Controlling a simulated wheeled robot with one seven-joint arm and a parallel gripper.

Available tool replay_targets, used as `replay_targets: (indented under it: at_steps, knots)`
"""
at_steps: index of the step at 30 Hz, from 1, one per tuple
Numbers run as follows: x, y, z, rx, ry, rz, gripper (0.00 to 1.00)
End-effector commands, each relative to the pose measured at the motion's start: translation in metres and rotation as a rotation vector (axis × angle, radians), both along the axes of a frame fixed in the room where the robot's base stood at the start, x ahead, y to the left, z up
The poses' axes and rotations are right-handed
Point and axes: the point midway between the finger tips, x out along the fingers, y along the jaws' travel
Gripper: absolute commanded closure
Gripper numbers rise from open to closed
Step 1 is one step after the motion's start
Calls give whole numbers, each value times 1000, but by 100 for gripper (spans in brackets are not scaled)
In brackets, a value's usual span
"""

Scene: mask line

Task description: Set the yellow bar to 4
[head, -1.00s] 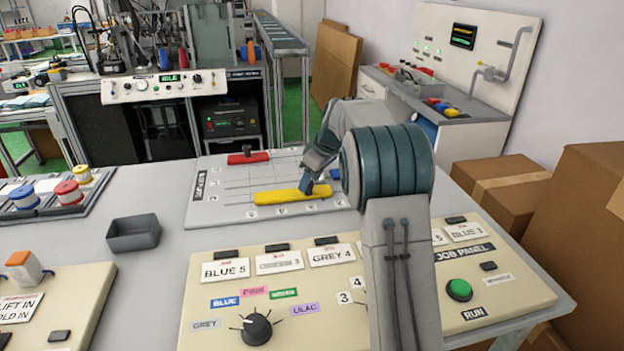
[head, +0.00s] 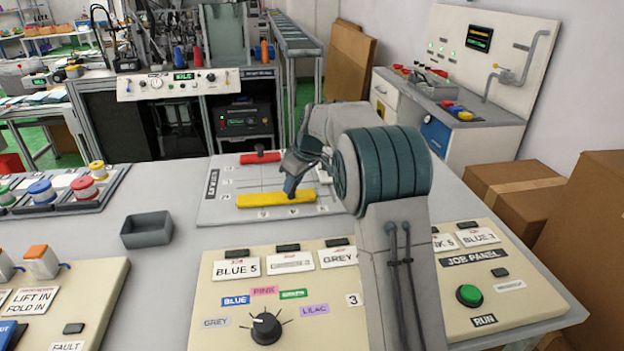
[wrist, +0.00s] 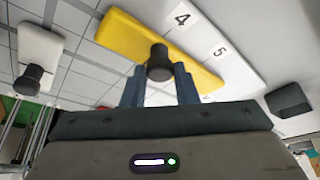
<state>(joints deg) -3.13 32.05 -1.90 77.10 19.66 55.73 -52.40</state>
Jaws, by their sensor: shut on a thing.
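The yellow bar (head: 262,200) lies on the pale lined board (head: 215,212) behind the job panel. It also shows in the wrist view (wrist: 205,72), with a black knob (wrist: 159,58) standing on it. My gripper (wrist: 159,76) is shut on that knob, one finger on each side. In the head view my gripper (head: 291,190) reaches down to the bar's right half. Number labels "4" (wrist: 182,18) and "5" (wrist: 220,51) lie along the bar's edge in the wrist view. The bar's exact setting is unclear.
A red bar (head: 260,158) with a black knob sits at the board's back. A white bar (wrist: 40,48) with a knob shows in the wrist view. A grey tray (head: 146,230) stands left of the board. My arm hides the board's right side.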

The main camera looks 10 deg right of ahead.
Motion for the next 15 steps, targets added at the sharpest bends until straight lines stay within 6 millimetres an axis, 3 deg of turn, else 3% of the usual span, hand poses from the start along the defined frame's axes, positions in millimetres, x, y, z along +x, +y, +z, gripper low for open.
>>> replay_targets:
  at_steps: [10,11,12,15]
  knots:
    - [0,9,0,6,-1,3,100]
    - [0,10,0,6,-1,3,65]
    - [0,10,0,5,-1,4,54]
    - [0,8,0,5,-1,2,52]
